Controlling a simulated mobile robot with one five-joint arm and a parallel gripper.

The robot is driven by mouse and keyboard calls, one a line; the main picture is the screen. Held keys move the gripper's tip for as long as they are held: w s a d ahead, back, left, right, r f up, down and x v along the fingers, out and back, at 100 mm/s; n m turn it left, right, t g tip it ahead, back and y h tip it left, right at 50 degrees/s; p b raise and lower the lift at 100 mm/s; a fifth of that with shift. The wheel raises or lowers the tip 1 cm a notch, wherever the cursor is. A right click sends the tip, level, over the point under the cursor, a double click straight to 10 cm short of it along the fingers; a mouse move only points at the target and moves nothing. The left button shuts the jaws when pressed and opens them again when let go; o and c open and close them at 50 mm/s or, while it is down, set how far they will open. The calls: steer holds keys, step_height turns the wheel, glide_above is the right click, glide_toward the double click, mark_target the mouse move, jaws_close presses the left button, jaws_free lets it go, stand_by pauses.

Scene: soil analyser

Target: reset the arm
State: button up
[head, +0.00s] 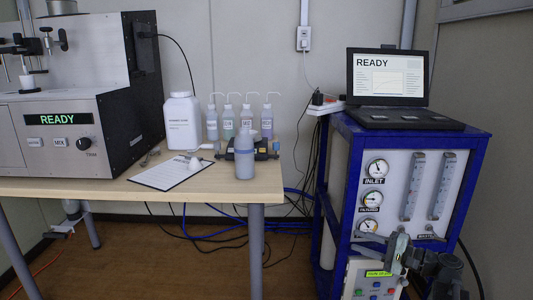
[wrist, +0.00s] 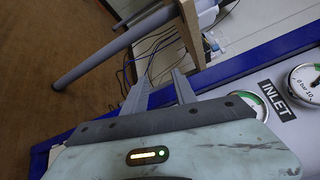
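My gripper (wrist: 160,82) shows in the wrist view with its two grey fingers apart and nothing between them. It is in front of the blue-framed gauge cabinet (head: 395,165), which has the INLET gauge (head: 376,168) on its panel. That gauge also shows at the right of the wrist view (wrist: 306,82). In the head view my arm is folded low at the bottom right, over the lower part of the cabinet front. It partly hides a pale control box (head: 371,280) with a small green display.
A wooden table (head: 235,190) at left bears a READY machine (head: 58,140), a white jug (head: 182,122), several wash bottles (head: 246,122), a grey-blue bottle (head: 245,160) and a clipboard (head: 160,174). A READY laptop (head: 390,82) tops the cabinet. Cables cross the floor between.

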steer(key=a+f+n+g+p, duration=0.1)
steer(key=a+n+g+p, duration=0.35)
steer(key=a, duration=1.15)
steer(key=s+a+f+n+g+h+p, duration=0.4)
steer(key=s+a+f+n+g+h, duration=0.3)
steer(key=a+f+h, duration=0.25)
steer(key=s+d+f+h, duration=0.2)
steer(key=d+h, duration=0.2)
steer(key=d, duration=0.5)
step_height(320, 180, up, 38)
steer(key=p, duration=3.7)
steer(key=shift+a+p, duration=0.3)
steer(key=shift+p, duration=0.05)
steer(key=shift+y, duration=0.25)
steer(key=shift+r, duration=0.1)
